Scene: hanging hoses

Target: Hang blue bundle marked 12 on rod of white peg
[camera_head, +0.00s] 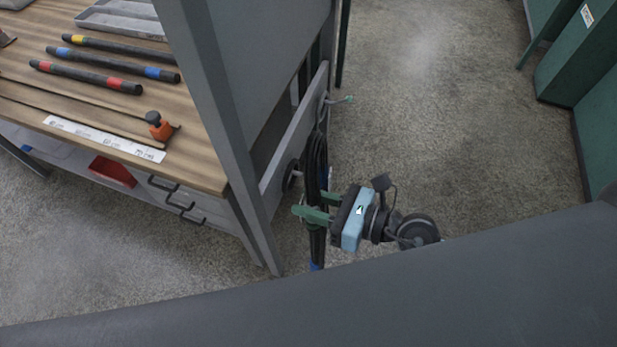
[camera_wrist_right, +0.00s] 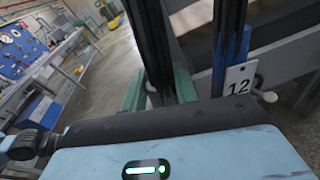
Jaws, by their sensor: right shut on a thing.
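The bundle of black hoses (camera_head: 316,160) hangs upright beside the bench's end panel, with a blue band (camera_head: 316,266) low on it. In the right wrist view a white tag marked 12 (camera_wrist_right: 238,84) hangs by a blue-banded hose (camera_wrist_right: 243,45). My right gripper (camera_head: 315,207) is shut on the bundle, its green fingers on either side of the hoses. A peg with a pale tip (camera_head: 348,98) sticks out from the panel above and right of the bundle. A pale round end (camera_wrist_right: 268,96) shows beside the tag. I cannot tell whether the bundle touches a peg. My left gripper is out of view.
The workbench (camera_head: 215,180) stands left, with banded hoses (camera_head: 85,77), a white ruler strip (camera_head: 105,138) and an orange tool (camera_head: 158,126). A grey upright post (camera_head: 225,120) rises near the bundle. Green cabinets (camera_head: 575,75) stand at right. The floor between is clear.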

